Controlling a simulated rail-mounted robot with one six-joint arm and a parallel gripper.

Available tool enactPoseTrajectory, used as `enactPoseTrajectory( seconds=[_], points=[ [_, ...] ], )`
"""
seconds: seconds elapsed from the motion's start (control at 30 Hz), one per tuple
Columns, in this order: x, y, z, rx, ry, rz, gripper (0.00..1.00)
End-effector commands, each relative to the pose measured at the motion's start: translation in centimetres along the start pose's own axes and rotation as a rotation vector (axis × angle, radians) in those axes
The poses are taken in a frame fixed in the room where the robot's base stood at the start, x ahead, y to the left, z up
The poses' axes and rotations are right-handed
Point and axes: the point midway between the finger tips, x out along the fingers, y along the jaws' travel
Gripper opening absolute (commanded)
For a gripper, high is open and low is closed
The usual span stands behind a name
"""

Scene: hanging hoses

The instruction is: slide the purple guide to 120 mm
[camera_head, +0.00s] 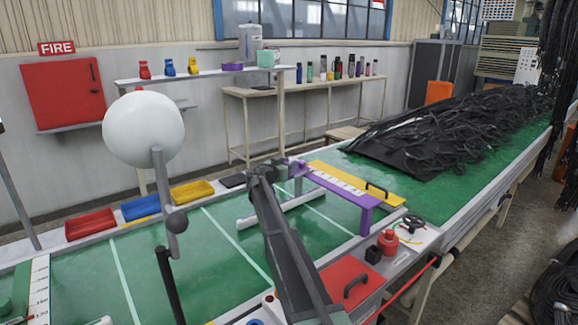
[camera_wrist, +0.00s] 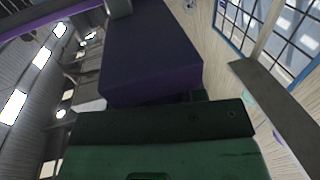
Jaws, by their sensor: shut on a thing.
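In the wrist view a purple block (camera_wrist: 150,55) fills the upper middle, right against the dark green jaw part (camera_wrist: 165,120). The strip's numbers are too small to read, so I cannot tell the guide's setting.
A white bar (camera_head: 285,209) lies left of the guide. A red box with a handle (camera_head: 352,285), a red bottle (camera_head: 388,242) and a tool (camera_head: 411,223) are at the near edge. Red, blue and yellow trays (camera_head: 192,191) stand left. Black hoses (camera_head: 440,135) pile at right.

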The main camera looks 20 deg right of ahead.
Motion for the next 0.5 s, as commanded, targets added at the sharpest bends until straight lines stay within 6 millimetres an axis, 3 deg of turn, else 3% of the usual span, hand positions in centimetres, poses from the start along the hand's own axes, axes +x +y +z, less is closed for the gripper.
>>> enactPoseTrajectory(
  seconds=[0.03, 0.1, 0.33, 0.5],
  points=[
    [0.0, 0.0, 0.0, 0.000, 0.000, 0.000, 0.11],
    [0.0, 0.0, 0.0, 0.000, 0.000, 0.000, 0.00],
    [-0.1, 0.4, 0.0, 0.000, 0.000, 0.000, 0.00],
    [-0.5, 2.2, 0.0, 0.000, 0.000, 0.002, 0.00]
  ],
)
